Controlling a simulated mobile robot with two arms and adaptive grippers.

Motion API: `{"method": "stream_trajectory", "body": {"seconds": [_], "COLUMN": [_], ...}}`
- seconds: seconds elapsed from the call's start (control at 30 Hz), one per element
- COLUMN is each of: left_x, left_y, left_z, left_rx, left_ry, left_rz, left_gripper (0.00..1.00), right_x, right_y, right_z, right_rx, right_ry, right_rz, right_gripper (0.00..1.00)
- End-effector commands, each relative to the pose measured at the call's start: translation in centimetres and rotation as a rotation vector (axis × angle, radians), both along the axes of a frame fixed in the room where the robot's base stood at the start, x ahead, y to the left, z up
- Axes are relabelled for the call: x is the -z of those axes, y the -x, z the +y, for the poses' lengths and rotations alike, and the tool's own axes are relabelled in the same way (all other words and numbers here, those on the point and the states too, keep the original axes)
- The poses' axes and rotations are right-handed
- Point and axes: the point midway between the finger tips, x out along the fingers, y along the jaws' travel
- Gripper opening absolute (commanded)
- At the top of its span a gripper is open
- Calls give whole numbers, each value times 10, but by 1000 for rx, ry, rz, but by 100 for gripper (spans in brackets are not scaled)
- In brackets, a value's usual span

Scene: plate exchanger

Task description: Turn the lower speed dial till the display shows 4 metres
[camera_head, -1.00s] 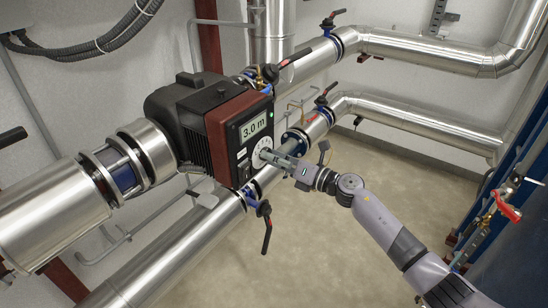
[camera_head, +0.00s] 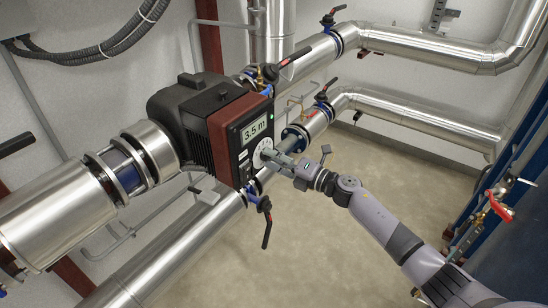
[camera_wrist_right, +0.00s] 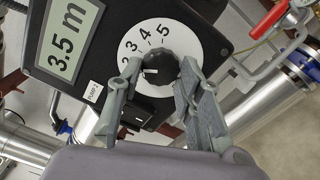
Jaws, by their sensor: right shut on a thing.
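The pump (camera_head: 225,118) has a black and dark red head with a display (camera_head: 254,128) reading 3.5 m; the same display shows large in the right wrist view (camera_wrist_right: 66,40). Below the display is the speed dial, a black ribbed knob (camera_wrist_right: 160,66) on a white numbered disc (camera_wrist_right: 128,48). The numerals 3, 4 and 5 show. A short white mark is on the knob's left part. My right gripper (camera_head: 271,156) is shut on the knob, one finger on each side of it. My left gripper is out of view.
A black rocker switch (camera_wrist_right: 140,110) sits close to the dial, near one finger. A blue valve with a black handle (camera_head: 266,225) hangs under the pump. Silver pipes (camera_head: 160,262) run past it. The floor (camera_head: 330,240) is clear.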

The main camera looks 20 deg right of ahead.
Motion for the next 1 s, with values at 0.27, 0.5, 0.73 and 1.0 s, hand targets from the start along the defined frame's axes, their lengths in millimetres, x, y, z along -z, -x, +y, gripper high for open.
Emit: {"method": "stream_trajectory", "body": {"seconds": [0.27,0.5,0.73,1.0], "left_x": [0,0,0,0], "left_y": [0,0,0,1], "left_z": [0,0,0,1], "left_rx": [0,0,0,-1], "left_ry": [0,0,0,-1], "left_rz": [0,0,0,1], "left_gripper": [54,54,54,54], "right_x": [1,1,0,1], "right_y": [0,0,0,5], "right_z": [0,0,0,-4], "right_rx": [1,1,0,1], "right_ry": [-1,0,0,0], "right_rz": [2,1,1,2], "right_gripper": [6,46,54,54]}}
